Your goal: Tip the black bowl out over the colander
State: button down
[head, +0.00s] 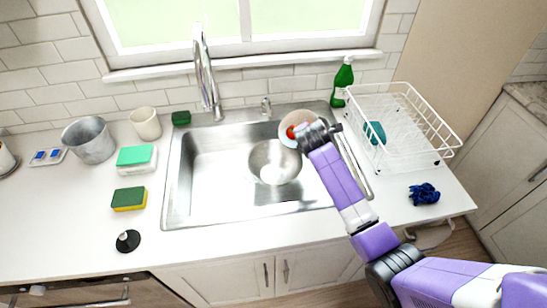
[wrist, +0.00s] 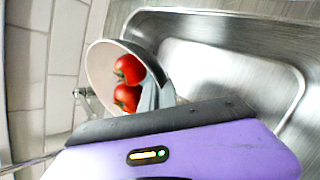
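The bowl (head: 286,137) is pale inside, with a dark outer side in the wrist view (wrist: 99,66). It holds red tomatoes (wrist: 128,70), and two show clearly. My gripper (head: 307,134) is at the bowl's near right rim, with a grey finger (wrist: 150,96) reaching inside the wall. It appears shut on the rim; the other finger is hidden. The bowl is held above the back right of the sink. The colander (head: 273,162), a round metal bowl shape, sits in the sink below and to the left of my gripper, partly overlapped by the held bowl.
The faucet (head: 206,80) stands behind the sink (head: 205,185). A white dish rack (head: 400,125) and green bottle (head: 342,80) are at right. A metal bucket (head: 90,140), cup (head: 146,123) and sponges (head: 129,197) stand at left. The sink's left half is clear.

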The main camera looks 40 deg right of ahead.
jog(key=shift+a+r, duration=0.2)
jog(key=shift+r, duration=0.1)
jog(key=shift+w+a+r+h, duration=0.1)
jog(key=shift+a+r+h, duration=0.2)
jog(key=shift+a+h, duration=0.3)
dwell(0.4)
jog(key=shift+a+f+n+h, duration=0.3)
jog(key=shift+n+h, duration=0.2)
jog(key=shift+h, duration=0.3)
dwell(0.5)
jog(key=shift+w+a+r+h, duration=0.1)
jog(key=shift+a+r+h, duration=0.2)
jog(key=shift+r+h, duration=0.35)
dwell(0.6)
jog(key=shift+a+f+n+h+b, duration=0.1)
jog(key=shift+a+n+h+b, duration=0.15)
jog(key=shift+n+h+b, duration=0.75)
